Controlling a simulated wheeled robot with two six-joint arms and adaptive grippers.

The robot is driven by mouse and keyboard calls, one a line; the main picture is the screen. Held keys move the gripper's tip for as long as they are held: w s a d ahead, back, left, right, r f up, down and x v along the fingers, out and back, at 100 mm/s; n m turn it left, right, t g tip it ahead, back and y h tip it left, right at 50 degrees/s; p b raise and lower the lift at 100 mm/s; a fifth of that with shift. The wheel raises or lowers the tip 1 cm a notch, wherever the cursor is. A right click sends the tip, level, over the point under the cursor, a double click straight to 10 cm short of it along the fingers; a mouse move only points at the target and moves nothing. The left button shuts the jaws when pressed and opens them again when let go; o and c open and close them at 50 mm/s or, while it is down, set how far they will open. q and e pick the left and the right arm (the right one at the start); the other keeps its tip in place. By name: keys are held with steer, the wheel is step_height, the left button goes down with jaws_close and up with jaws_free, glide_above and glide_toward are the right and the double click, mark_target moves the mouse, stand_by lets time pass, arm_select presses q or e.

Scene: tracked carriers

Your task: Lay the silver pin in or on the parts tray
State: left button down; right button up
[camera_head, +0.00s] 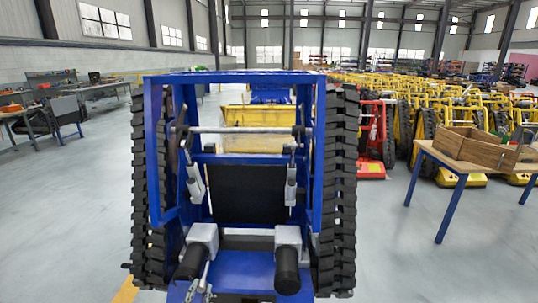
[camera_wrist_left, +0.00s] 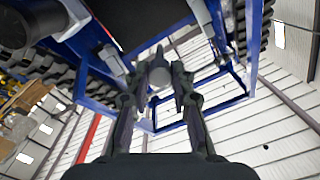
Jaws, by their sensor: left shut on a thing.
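My left gripper (camera_head: 203,284) is low in the head view, in front of the blue tracked carrier (camera_head: 157,150), near its grey motor housing at the left. In the left wrist view, its two dark fingers (camera_wrist_left: 158,82) are closed on the silver pin (camera_wrist_left: 160,72), whose rounded grey end shows between the tips. A wooden tray (camera_head: 470,147), which looks like the parts tray, sits on a blue-legged table at the right, far from the gripper. My right gripper is not in view.
The carrier's black tracks (camera_head: 342,200) and blue frame stand close in front. The blue-legged table (camera_head: 440,160) is at the right, with clear grey floor between. Rows of yellow carriers (camera_head: 425,100) stand behind it. Workbenches (camera_head: 50,115) line the left.

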arm_select(q)
steer(key=shift+s+f, duration=1.45)
steer(key=shift+s, duration=0.05)
stand_by(1.1)
